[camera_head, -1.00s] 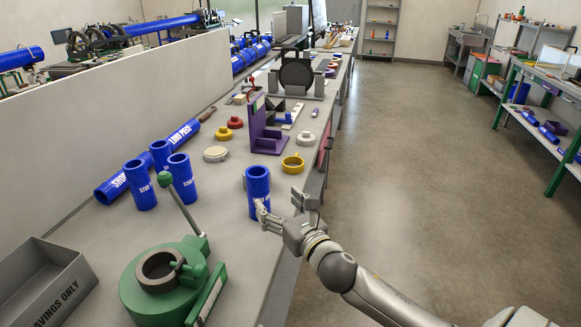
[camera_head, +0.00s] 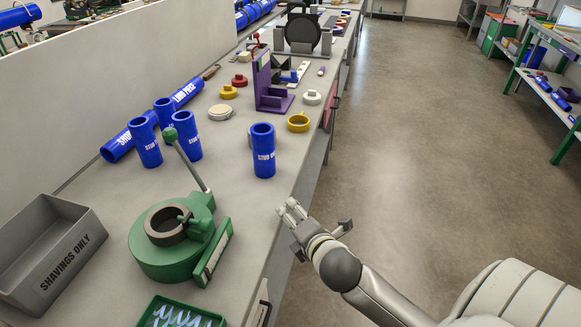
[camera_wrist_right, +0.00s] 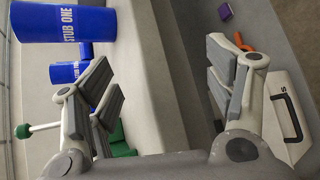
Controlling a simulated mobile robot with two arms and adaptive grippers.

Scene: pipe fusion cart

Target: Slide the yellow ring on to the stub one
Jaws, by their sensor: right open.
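The yellow ring (camera_head: 299,122), with a small tab, lies flat on the bench near its right edge, just beyond the stub. Stub one (camera_head: 263,150) is a blue tube standing upright on the bench. In the right wrist view a blue tube (camera_wrist_right: 62,22) reads "STUB ONE", close to the left finger. My right gripper (camera_head: 318,217) is open and empty, off the bench's right edge, nearer to me than the stub and apart from it. Its two fingers also show spread in the right wrist view (camera_wrist_right: 158,82). The ring is not visible there. My left gripper is not in view.
Several blue stubs (camera_head: 146,143) stand at the left by a long blue pipe (camera_head: 117,146). A green clamp tool (camera_head: 172,240) with a raised lever stands in front, beside the grey shavings bin (camera_head: 45,250). A purple bracket (camera_head: 270,85) stands behind the ring.

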